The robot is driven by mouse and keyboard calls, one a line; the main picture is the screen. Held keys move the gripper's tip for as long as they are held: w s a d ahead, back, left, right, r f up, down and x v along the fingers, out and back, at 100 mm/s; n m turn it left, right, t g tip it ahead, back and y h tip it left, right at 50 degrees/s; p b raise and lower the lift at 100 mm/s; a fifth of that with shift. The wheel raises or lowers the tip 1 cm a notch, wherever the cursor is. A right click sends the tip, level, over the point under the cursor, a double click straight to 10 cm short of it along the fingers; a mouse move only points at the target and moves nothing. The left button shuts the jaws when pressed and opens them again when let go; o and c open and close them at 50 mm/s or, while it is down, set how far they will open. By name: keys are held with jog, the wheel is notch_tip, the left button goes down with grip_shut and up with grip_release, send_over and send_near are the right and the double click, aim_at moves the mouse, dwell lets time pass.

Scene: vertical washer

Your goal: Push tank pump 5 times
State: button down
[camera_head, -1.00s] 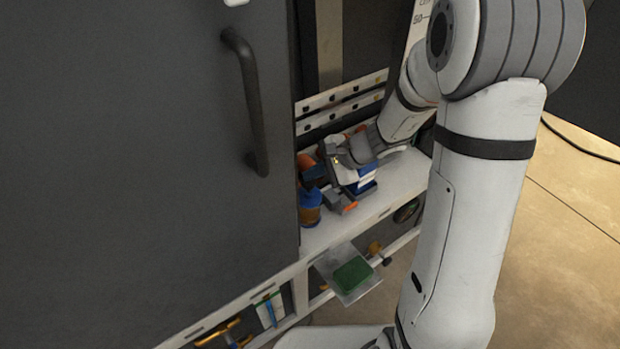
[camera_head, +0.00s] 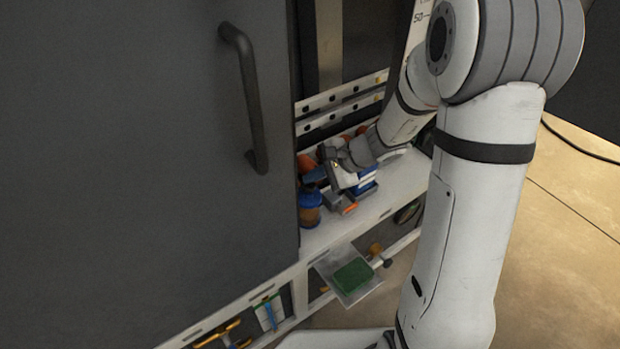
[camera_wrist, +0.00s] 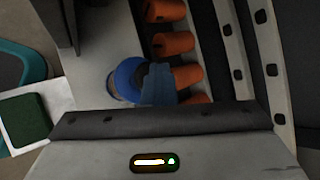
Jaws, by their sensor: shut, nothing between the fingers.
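The tank is a small bottle (camera_head: 309,208) with a blue upper part and an amber body. It stands upright on a white shelf beside the dark door's edge. In the wrist view its round blue top (camera_wrist: 126,78) shows left of centre. My gripper (camera_head: 315,176) reaches in from the right, just above the bottle. In the wrist view the shut blue-grey fingers (camera_wrist: 158,84) overlap the right side of the blue top. They hold nothing. The fingers hide part of the top, and I cannot tell whether they touch the pump.
A large dark door (camera_head: 150,150) with a handle (camera_head: 247,95) fills the left. Several orange cylinders (camera_wrist: 172,44) stand near the bottle. A blue and white box (camera_head: 366,183) is close to my gripper. A green pad (camera_head: 352,275) lies on a small tray below the shelf.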

aim_at(313, 185)
dwell(0.3)
jog(key=shift+r+p, duration=1.05)
jog(key=shift+r, duration=0.55)
notch_tip(313, 185, up, 5)
jog(key=p, duration=0.3)
dwell(1.9)
